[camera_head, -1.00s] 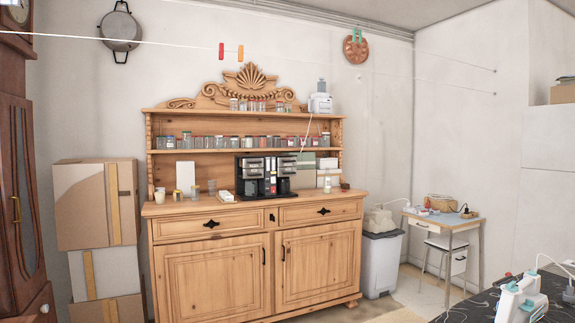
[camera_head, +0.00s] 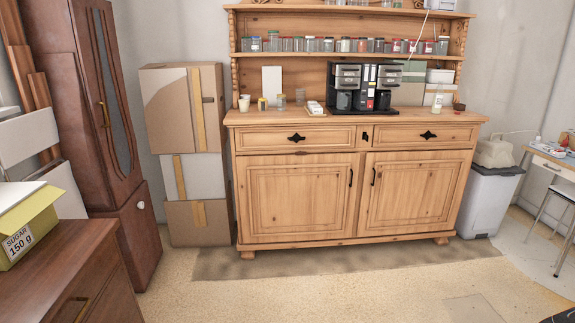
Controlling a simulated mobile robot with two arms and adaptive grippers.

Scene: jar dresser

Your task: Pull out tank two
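A black and silver coffee machine (camera_head: 364,87) stands on the top of the wooden dresser (camera_head: 300,200), right of its middle. It has two similar halves with a dark middle panel between them. The tanks are too small to tell apart at this distance, and I cannot tell which one is tank two. Neither of my grippers is in view.
Jars (camera_head: 320,44) line the dresser shelf. Stacked cardboard boxes (camera_head: 185,110) and a tall dark clock case (camera_head: 105,110) stand left. A brown cabinet (camera_head: 75,275) with a yellow sugar box (camera_head: 25,225) is at lower left. A grey bin (camera_head: 490,198) stands right. The floor (camera_head: 340,290) ahead is clear.

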